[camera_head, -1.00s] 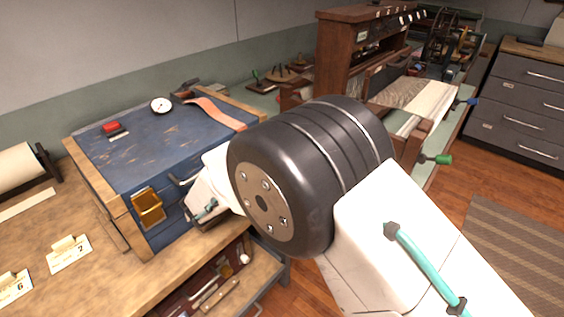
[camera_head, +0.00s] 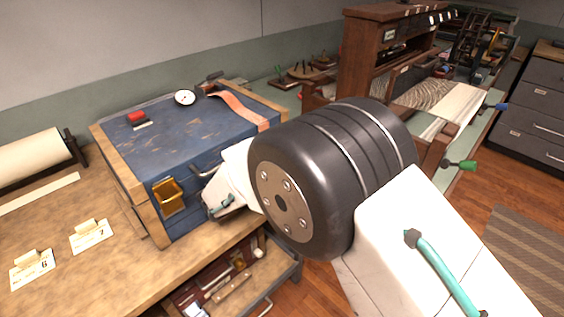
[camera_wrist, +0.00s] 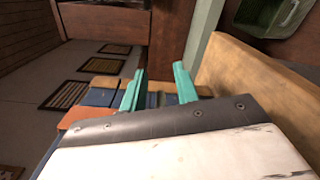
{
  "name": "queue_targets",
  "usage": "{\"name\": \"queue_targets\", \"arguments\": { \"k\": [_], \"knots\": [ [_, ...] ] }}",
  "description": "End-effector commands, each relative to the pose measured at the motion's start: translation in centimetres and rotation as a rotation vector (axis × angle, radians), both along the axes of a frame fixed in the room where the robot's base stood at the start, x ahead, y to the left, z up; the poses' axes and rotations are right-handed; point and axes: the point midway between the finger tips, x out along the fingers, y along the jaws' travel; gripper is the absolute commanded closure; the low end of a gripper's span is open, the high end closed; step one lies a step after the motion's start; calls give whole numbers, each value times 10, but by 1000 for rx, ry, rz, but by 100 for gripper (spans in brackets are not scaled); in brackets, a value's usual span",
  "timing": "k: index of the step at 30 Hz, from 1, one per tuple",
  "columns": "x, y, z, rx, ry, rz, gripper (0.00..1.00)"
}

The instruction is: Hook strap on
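A blue chest (camera_head: 190,140) with scuffed paint and wooden end rails stands on the bench. An orange-brown strap (camera_head: 243,111) lies across its lid towards the right and hangs at the front edge. A brass hook-like fitting (camera_head: 168,196) is on the chest's front at left, with a dark handle beside it. My white gripper body is low before the chest's front, partly hidden by my arm. In the wrist view, my gripper (camera_wrist: 158,90) has its two teal fingers apart with nothing clearly between them. The chest and an orange-brown strip (camera_wrist: 86,114) show beyond the fingers.
Numbered cards (camera_head: 91,237) and a paper roll (camera_head: 30,157) are on the bench at left. A gauge (camera_head: 185,97) and a red-topped item (camera_head: 137,117) sit on the lid. A loom (camera_head: 440,105) stands behind right. Open floor lies right.

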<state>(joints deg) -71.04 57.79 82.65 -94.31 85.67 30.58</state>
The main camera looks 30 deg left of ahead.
Motion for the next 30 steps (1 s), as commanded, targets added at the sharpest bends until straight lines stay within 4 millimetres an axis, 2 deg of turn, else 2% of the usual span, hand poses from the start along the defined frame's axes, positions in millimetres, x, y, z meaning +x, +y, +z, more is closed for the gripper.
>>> {"name": "queue_targets", "arguments": {
  "k": [6, 12, 18, 30],
  "knots": [
    [-37, 10, 0, -1, 1, 5, 69],
    [-65, 16, -1, -2, 1, 5, 69],
    [-73, 17, -1, -3, 2, 4, 69],
    [-73, 18, -1, -2, 2, 4, 69]
  ]
}}
